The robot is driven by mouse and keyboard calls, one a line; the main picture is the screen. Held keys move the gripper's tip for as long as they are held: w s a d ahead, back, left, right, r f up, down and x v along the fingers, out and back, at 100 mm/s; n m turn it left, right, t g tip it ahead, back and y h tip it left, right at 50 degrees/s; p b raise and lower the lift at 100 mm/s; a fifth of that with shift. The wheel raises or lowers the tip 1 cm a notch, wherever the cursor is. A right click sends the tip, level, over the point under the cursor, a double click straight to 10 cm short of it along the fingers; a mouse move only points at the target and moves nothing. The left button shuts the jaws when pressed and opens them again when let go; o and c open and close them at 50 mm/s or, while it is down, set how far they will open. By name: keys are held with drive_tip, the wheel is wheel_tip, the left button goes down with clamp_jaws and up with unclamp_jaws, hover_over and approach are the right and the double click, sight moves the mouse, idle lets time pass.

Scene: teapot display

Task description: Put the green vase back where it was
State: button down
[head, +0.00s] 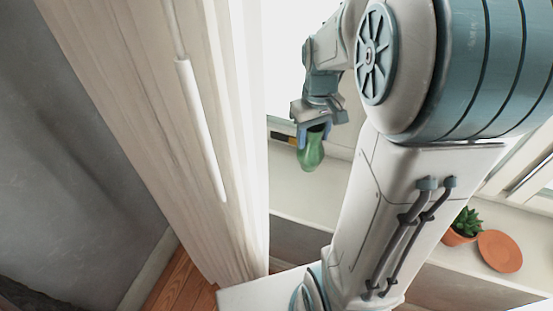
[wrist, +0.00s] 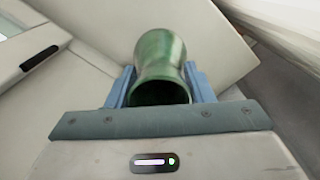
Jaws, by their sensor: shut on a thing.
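The green vase (head: 311,151) hangs below my gripper (head: 313,128) near the window in the head view. In the wrist view the green vase (wrist: 160,62) sits between the two blue fingers of my gripper (wrist: 160,88), with its dark open mouth facing the camera. My gripper is shut on it. In the head view the vase is in front of the pale sill area, and I cannot tell whether its base touches anything.
A white curtain (head: 160,120) hangs to the left of my gripper. A pale window sill (head: 300,200) runs below. A succulent in a terracotta pot (head: 461,232) and a terracotta saucer (head: 499,251) are at the right. The sill left of them is partly hidden by my arm.

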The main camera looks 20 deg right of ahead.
drive_tip(key=w+a+f+p, duration=0.1)
drive_tip(key=w+a+f, duration=0.2)
drive_tip(key=a+f, duration=0.4)
drive_tip(key=shift+a+f+p, duration=0.25)
drive_tip(key=shift+f+p, duration=0.05)
drive_tip(key=shift+f, duration=0.6)
drive_tip(key=shift+f, duration=0.15)
drive_tip(key=c, duration=0.7)
unclamp_jaws()
